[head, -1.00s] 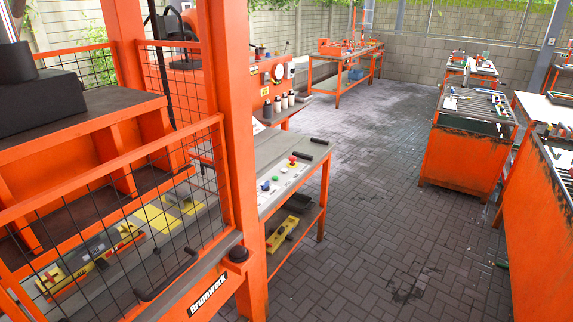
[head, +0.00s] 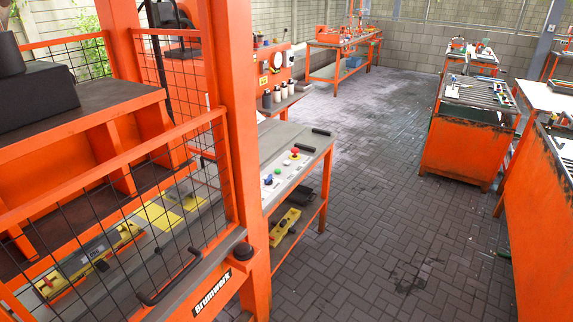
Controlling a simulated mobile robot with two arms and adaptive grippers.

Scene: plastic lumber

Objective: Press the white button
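A pale control panel (head: 272,191) lies on the grey bench (head: 285,134) just right of the orange machine post. A red mushroom button (head: 295,152) stands at its far end, with a green button (head: 277,170) and a blue button (head: 268,180) nearer. A small white button (head: 287,162) seems to sit between the red and green ones, but it is tiny and blends with the pale panel. Neither of my grippers is in view, and nothing touches the panel.
The orange press frame with a mesh guard (head: 150,215) and a black handle (head: 168,277) fills the left. Under the bench is a shelf with a yellow tool (head: 285,226). Open paved floor (head: 370,200) lies right of the bench. Orange worktables (head: 462,142) stand farther right.

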